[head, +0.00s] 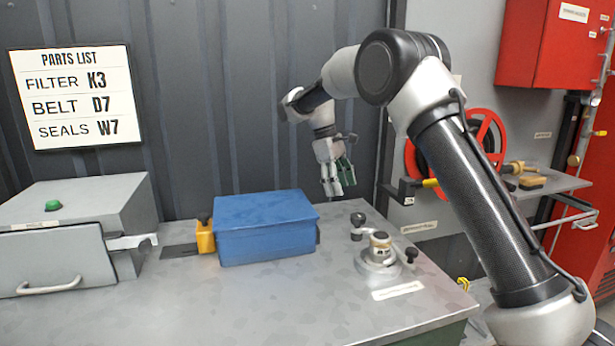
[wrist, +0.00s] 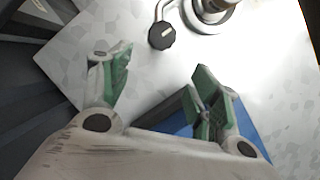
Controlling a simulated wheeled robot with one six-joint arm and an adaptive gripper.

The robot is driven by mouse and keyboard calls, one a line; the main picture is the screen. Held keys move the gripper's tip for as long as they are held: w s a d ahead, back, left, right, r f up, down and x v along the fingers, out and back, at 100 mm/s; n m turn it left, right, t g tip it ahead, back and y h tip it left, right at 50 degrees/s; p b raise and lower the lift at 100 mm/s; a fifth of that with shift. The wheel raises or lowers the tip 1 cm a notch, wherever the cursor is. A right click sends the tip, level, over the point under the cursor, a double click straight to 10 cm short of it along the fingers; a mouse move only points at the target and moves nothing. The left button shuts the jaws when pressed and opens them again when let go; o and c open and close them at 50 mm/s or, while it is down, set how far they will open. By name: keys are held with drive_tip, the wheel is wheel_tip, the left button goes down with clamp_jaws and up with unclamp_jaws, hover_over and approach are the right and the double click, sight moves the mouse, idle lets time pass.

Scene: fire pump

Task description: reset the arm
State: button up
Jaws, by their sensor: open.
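My gripper (head: 338,190) hangs from my arm above the back of the metal bench (head: 290,310), just right of the blue box (head: 265,228) in the head view. In the wrist view my gripper (wrist: 155,85) shows its two green-padded fingers spread apart with nothing between them. My arm is raised and bent, reaching in from the right. In the wrist view, part of the blue box (wrist: 180,118) shows behind the right finger.
A metal fitting with knobs (head: 380,252) stands on the bench right of the blue box. A yellow block (head: 205,237) is at the box's left. A grey case with a green button (head: 75,235) fills the bench's left. A red wheel (head: 485,130) is behind my arm.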

drive_tip(key=s+d+r+m+t+y, duration=0.1)
drive_tip(key=s+d, duration=0.5)
drive_tip(key=s, duration=0.7)
drive_tip(key=s+d+r+m+t+y, duration=0.1)
drive_tip(key=s+d+r+m+t, duration=0.2)
drive_tip(key=s, duration=1)
drive_tip(key=s+d+r+m+t+y, duration=0.1)
drive_tip(key=s+d+m, duration=0.4)
drive_tip(key=s+d, duration=0.6)
wheel_tip(320, 180, up, 2)
drive_tip(key=shift+s+r+m+t, duration=0.1)
drive_tip(key=shift+s+m+t, duration=0.45)
drive_tip(key=shift+s, duration=0.7)
